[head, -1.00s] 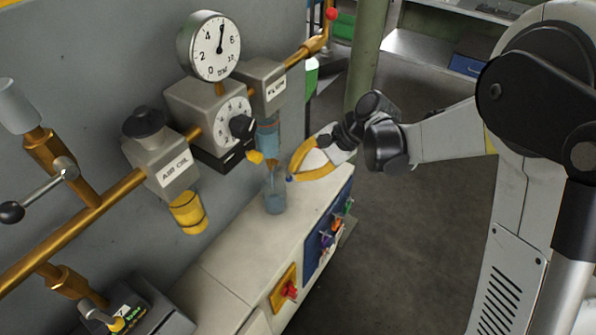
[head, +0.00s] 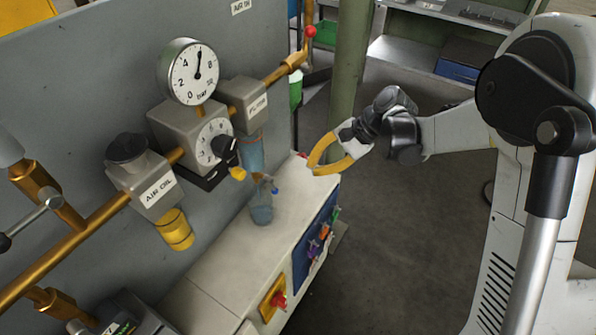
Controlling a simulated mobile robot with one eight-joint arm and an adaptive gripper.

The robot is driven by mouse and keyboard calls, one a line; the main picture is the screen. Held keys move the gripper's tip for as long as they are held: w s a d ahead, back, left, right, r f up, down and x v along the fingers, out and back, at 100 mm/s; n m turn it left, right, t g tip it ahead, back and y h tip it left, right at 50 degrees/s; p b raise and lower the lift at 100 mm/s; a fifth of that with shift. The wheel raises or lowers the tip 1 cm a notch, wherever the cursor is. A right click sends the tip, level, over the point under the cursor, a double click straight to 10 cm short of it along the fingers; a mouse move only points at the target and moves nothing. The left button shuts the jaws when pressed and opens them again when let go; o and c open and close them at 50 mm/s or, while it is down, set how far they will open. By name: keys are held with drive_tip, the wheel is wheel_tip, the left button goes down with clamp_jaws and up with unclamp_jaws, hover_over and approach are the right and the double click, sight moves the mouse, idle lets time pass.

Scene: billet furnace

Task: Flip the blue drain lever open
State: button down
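The blue drain lever (head: 275,189) is a small blue piece at the lower end of the filter unit (head: 250,150), just above a clear bluish cup (head: 261,208). It is too small to tell its exact angle. My gripper (head: 312,168) has yellow curved fingers and is to the right of the lever, apart from it in the picture. Its fingertips meet, and nothing shows between them.
A pressure gauge (head: 194,72), a grey regulator with a dial (head: 212,142) and an air oil unit (head: 150,182) with a yellow bowl line the brass pipe. The white cabinet (head: 225,260) is below. Open floor lies to the right.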

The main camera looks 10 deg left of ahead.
drive_tip(key=shift+w+d+r+p, duration=0.25)
drive_tip(key=shift+w+d, duration=0.4)
drive_tip(key=shift+d, duration=0.3)
drive_tip(key=shift+w+d+r+p, duration=0.2)
drive_tip(key=shift+w+d, duration=0.4)
drive_tip(key=shift+d, duration=0.35)
drive_tip(key=shift+r, duration=0.1)
drive_tip(key=s+d+r+n+t+h, duration=0.2)
drive_tip(key=s+d+r+t+h, duration=0.2)
drive_tip(key=s+d+r, duration=0.6)
drive_tip(key=s+d+r+n+t+h, duration=0.3)
drive_tip(key=s+d+n+t+h, duration=0.1)
drive_tip(key=s+d, duration=0.6)
drive_tip(key=shift+s, duration=1)
